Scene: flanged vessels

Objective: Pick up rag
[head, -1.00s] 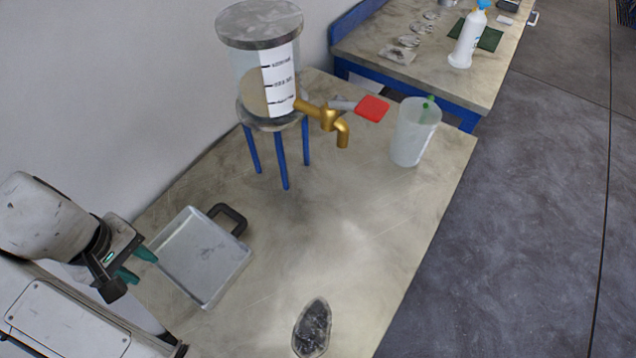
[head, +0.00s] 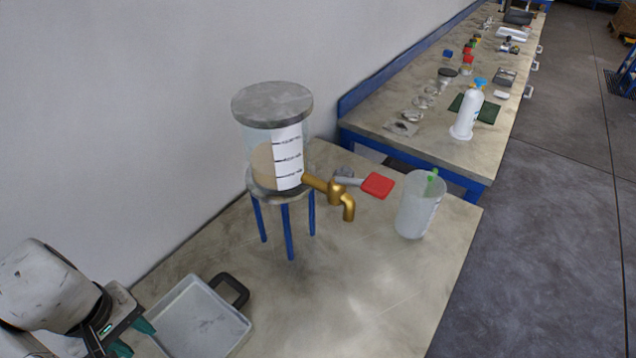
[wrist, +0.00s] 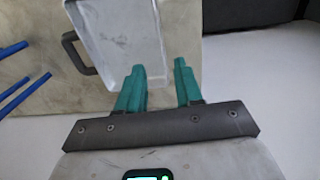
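No rag is plain to see. On the far bench in the head view, a flat dark green cloth or mat (head: 489,112) lies by a white spray bottle (head: 467,115). A small grey crumpled-looking piece (head: 402,128) lies closer, at that bench's near end; I cannot tell whether either is the rag. My gripper (head: 132,338) is at the lower left of the head view, beside a metal tray. In the wrist view my gripper (wrist: 158,68) has its green fingers apart with nothing between them, near the tray's edge.
The near bench (head: 375,290) holds the metal tray (head: 205,325) with a dark handle, a vessel (head: 275,150) on blue legs with a brass tap (head: 335,190), a red-ended tool (head: 377,185) and a translucent beaker (head: 418,205). Floor (head: 560,230) is clear on the right.

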